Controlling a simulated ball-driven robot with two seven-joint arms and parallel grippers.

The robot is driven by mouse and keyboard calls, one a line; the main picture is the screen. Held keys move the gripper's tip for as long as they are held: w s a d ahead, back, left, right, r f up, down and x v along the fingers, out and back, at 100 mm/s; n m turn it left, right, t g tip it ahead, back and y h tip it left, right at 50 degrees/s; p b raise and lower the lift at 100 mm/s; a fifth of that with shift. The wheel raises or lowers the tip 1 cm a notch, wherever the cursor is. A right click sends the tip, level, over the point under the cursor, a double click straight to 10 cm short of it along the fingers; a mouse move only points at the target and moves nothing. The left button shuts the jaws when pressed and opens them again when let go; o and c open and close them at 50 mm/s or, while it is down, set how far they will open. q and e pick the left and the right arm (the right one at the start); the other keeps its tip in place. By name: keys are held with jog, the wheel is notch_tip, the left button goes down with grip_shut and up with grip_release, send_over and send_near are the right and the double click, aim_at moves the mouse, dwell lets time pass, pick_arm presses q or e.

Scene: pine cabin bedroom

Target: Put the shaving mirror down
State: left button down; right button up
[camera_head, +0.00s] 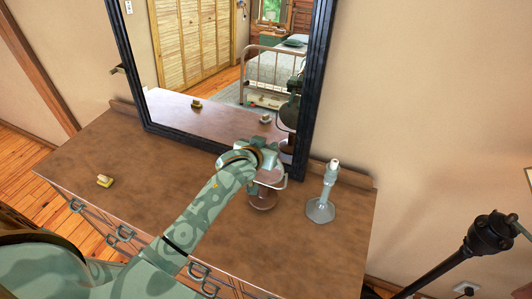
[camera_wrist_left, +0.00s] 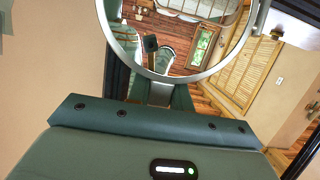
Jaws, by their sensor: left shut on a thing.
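The shaving mirror (camera_head: 262,199) is at my left gripper (camera_head: 267,161), over the dresser top (camera_head: 165,180) and in front of the large wall mirror. Only its lower part, with a pale metal frame and a brownish rounded surface, shows past the gripper in the head view. In the left wrist view the round shaving mirror (camera_wrist_left: 180,38) has a silver rim and reflects the room and my own parts. My left gripper is shut on it. I cannot tell whether its bottom touches the dresser. My right gripper is not in view.
A grey candlestick-like object (camera_head: 320,207) with a white top stands close to the right of the shaving mirror. A small yellow item (camera_head: 104,181) lies at the dresser's left. The black-framed wall mirror (camera_head: 316,92) is close behind. The dresser's middle left is bare.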

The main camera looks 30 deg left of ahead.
pick_arm(q)
notch_tip(320, 180, down, 2)
jog(key=shift+f, duration=0.2)
jog(key=c, duration=1.3)
grip_release()
jog(key=shift+s, duration=0.1)
jog(key=shift+o, duration=0.2)
jog(key=p+v, duration=0.1)
jog(key=v, duration=1.1)
